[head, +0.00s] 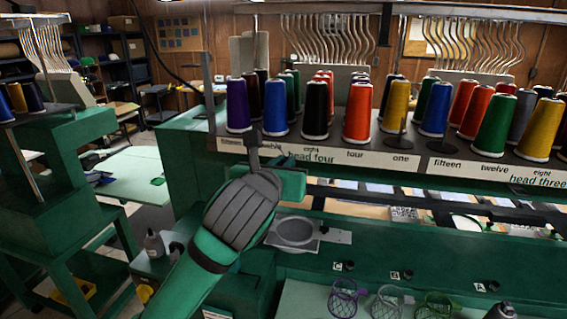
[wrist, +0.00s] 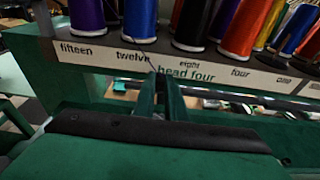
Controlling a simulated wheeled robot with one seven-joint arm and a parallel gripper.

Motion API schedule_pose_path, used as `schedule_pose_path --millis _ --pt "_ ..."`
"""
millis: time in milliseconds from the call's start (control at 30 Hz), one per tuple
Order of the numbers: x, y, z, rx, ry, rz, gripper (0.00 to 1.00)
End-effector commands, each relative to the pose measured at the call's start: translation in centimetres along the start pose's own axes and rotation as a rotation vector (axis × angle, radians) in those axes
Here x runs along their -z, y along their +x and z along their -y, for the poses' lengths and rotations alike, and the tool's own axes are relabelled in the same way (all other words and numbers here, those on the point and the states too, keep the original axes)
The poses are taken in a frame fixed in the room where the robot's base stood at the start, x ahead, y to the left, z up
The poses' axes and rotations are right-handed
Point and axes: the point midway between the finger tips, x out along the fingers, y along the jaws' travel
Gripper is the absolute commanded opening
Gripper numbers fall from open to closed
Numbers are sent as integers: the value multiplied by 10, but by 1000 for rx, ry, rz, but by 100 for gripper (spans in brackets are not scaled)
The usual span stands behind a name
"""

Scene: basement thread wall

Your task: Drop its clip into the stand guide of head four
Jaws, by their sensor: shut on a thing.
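My gripper (head: 284,162) is in front of the head four label (head: 313,157) on the spool stand's front strip. In the wrist view the two green fingers of my gripper (wrist: 160,82) point at that strip, just left of the words "head four" (wrist: 187,74). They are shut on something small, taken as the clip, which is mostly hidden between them. A thin dark line, like thread, runs up and left from the fingertips toward the blue spool (wrist: 139,20). I cannot make out the stand guide itself in either view.
Behind the strip stand purple (head: 237,106), blue, black and orange (head: 357,112) spools in rows. Curved metal tubes (head: 310,38) rise above. Rings marked C (head: 343,300), B and A lie at the lower front. A green table (head: 133,172) is at left.

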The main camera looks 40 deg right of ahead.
Motion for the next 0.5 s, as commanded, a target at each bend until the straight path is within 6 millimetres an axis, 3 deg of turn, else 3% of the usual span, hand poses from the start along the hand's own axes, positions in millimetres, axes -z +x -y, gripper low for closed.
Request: schedule_pose_path --millis 67,100,167,500 --pt "0 0 0 0 0 0 0" --pt "0 0 0 0 0 0 21" --pt "0 0 0 0 0 0 33" --pt "0 -2 0 -1 0 0 33"
